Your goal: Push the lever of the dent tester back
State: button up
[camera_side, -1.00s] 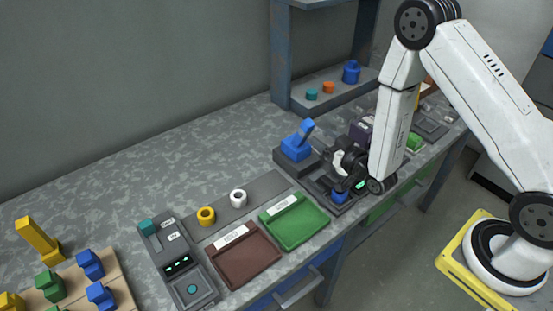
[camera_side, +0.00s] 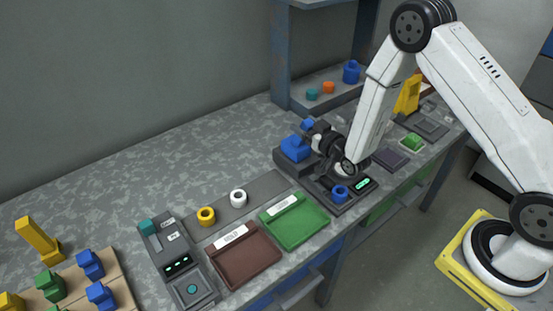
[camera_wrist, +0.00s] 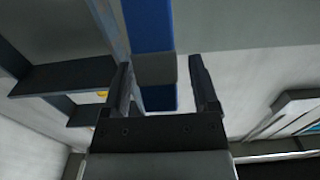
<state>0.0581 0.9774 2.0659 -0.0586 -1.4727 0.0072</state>
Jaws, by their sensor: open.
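The dent tester (camera_side: 325,197) is a dark grey unit with a blue block (camera_side: 294,150) at its back and a green lit display (camera_side: 363,184) at its front. A blue ring-shaped shell (camera_side: 340,193) sits on its front part. The blue lever (camera_side: 307,125) rises from the block and is partly hidden by my gripper (camera_side: 314,135). In the wrist view, a blue bar with a grey band (camera_wrist: 155,70), apparently the lever, shows between the two spread fingers of my gripper (camera_wrist: 160,66). Whether they touch it cannot be told.
A green tray (camera_side: 297,222) and a brown tray (camera_side: 245,256) lie left of the tester. A shelf post (camera_side: 281,60) rises behind the tester. The bench at back left is clear.

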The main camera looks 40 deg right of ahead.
jog(key=shift+w, duration=0.15)
grip_shut()
dwell(1.4)
